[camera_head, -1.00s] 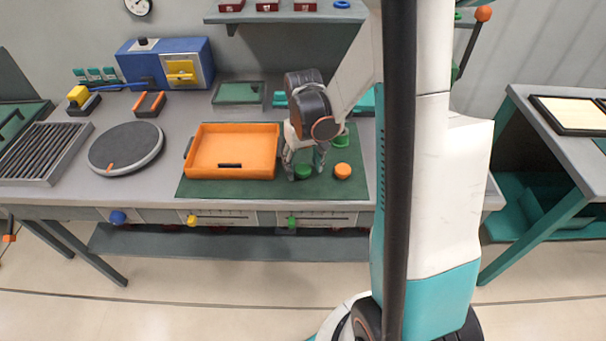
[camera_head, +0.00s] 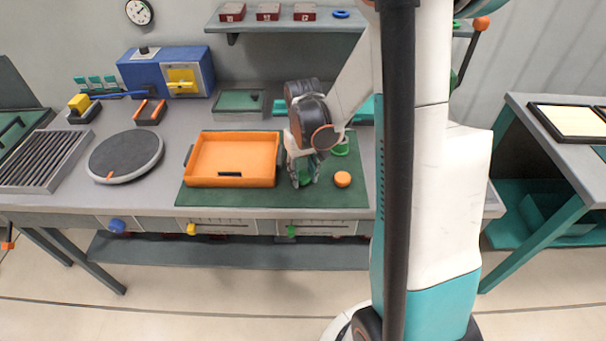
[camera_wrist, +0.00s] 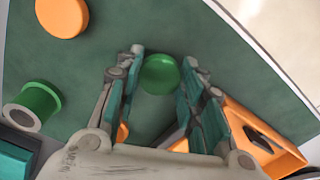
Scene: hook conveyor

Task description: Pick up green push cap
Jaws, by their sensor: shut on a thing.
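The green push cap (camera_head: 306,179) is a small round disc on the dark green mat, partly hidden by my fingers in the head view. In the wrist view the green push cap (camera_wrist: 160,74) lies between my two fingertips, near their ends. My gripper (camera_wrist: 163,62) is shut on it from both sides. In the head view my gripper (camera_head: 305,176) points down at the mat. I cannot tell whether the cap is clear of the mat.
An orange round cap (camera_head: 342,179) lies just right of my gripper. Another green piece (camera_head: 340,147) stands behind it; in the wrist view this green piece (camera_wrist: 38,102) has a grey ring. An orange tray (camera_head: 233,160) is close on the left.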

